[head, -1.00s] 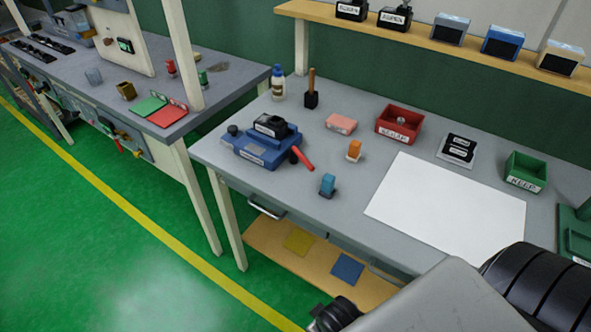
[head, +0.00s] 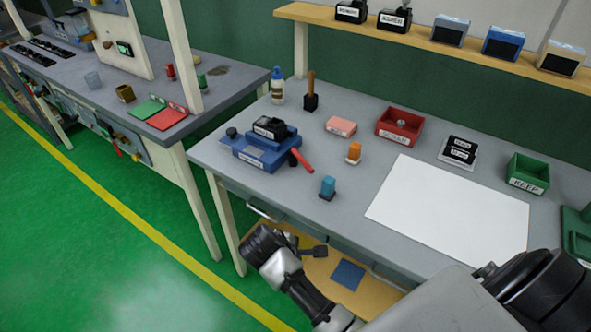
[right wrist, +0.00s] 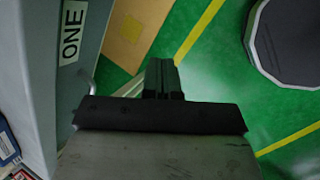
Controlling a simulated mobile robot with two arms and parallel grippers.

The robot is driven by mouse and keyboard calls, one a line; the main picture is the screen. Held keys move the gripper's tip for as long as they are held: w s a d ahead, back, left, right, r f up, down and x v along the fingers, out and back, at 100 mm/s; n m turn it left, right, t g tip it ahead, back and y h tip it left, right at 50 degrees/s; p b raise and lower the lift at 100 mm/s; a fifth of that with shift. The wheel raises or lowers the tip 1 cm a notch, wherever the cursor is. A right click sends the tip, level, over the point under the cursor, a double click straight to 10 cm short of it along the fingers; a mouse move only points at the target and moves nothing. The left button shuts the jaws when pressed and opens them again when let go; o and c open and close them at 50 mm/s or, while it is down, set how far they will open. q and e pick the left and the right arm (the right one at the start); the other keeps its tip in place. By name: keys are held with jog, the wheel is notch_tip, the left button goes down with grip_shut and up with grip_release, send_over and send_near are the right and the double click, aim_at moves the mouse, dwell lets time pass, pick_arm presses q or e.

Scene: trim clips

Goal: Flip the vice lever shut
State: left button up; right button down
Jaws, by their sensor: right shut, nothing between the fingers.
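The blue vice (head: 262,153) stands at the left end of the workbench in the head view. A labelled black block (head: 270,127) sits in its top. The vice's red lever (head: 302,160) sticks out from its right side and slants down toward the bench front. My right gripper (head: 316,251) is in front of the bench, below the vice and apart from the lever. Its fingers (right wrist: 164,78) are together and empty in the right wrist view. The lever does not show in the right wrist view. My left gripper is not in view.
A blue clip piece (head: 327,187) and an orange one (head: 354,152) stand right of the lever. A white sheet (head: 450,205) covers the bench middle. A drawer handle (head: 265,211) and a low wooden shelf (head: 385,293) are near my right arm.

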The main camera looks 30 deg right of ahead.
jog(key=w+a+r+n+g+h, duration=0.1)
jog(key=w+a+r+n+h, duration=0.2)
jog(key=w+r+n+h, duration=0.9)
jog(key=w+d+m+y, duration=0.1)
jog(key=d, duration=0.2)
jog(key=w+d+m+y+p, duration=0.1)
jog(key=w+d, duration=0.1)
jog(key=d, duration=0.1)
jog(key=w+d+m+y+p, duration=0.1)
jog(key=d+m, duration=0.1)
jog(key=d, duration=0.1)
jog(key=shift+w+d+f+y, duration=0.1)
jog(key=shift+w+f+y, duration=0.05)
jog(key=shift+f+y, duration=0.25)
jog(key=shift+d+r+p, duration=0.2)
jog(key=shift+d+p, duration=0.35)
jog(key=shift+d, duration=1.45)
jog(key=shift+r, duration=0.1)
